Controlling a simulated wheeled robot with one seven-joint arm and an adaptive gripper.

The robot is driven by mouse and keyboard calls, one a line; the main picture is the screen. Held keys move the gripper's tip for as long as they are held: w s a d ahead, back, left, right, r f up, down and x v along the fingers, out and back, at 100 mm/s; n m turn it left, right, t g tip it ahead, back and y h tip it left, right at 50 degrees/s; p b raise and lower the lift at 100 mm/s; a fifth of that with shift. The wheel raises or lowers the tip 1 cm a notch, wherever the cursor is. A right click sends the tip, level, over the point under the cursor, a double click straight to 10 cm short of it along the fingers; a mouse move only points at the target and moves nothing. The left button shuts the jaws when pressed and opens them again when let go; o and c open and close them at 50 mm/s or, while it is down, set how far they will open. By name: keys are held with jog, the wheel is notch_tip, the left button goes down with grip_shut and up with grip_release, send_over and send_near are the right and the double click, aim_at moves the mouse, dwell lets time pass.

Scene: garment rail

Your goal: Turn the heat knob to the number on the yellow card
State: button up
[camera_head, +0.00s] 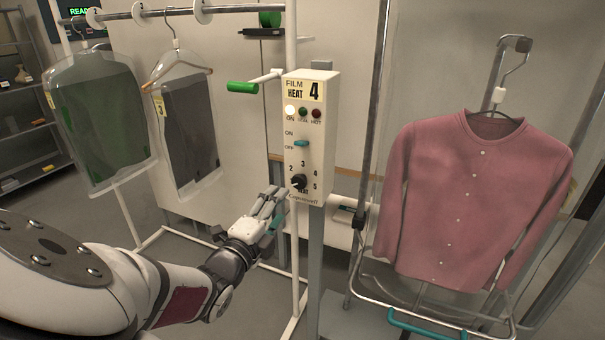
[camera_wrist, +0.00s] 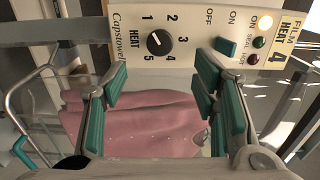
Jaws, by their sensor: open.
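The heat knob (camera_wrist: 159,43) is black and round, on the front of a white control box (camera_head: 328,130), with numbers 1 to 5 around it. Its pale pointer mark appears to face the 1 in the wrist view. The knob also shows low on the box in the head view (camera_head: 299,182). The yellow card (camera_head: 304,90) at the box top reads FILM HEAT 4; it also shows in the wrist view (camera_wrist: 287,42). My gripper (camera_head: 272,208) is open and empty, left of and below the knob in the head view. The knob appears beyond the finger gap in the wrist view (camera_wrist: 162,85), apparently untouched.
A teal ON/OFF switch (camera_head: 301,143) sits above the knob. The ON lamp (camera_head: 290,110) is lit. A green-handled lever (camera_head: 243,87) sticks out left of the box. A pink cardigan (camera_head: 475,195) hangs at right. Bagged garments (camera_head: 98,120) hang at left.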

aim_at(298, 184)
jog(key=x, duration=1)
jog(key=shift+w+d, duration=0.2)
jog(key=shift+w, duration=0.15)
jog(key=shift+c, duration=0.3)
jog(key=c, duration=1.1)
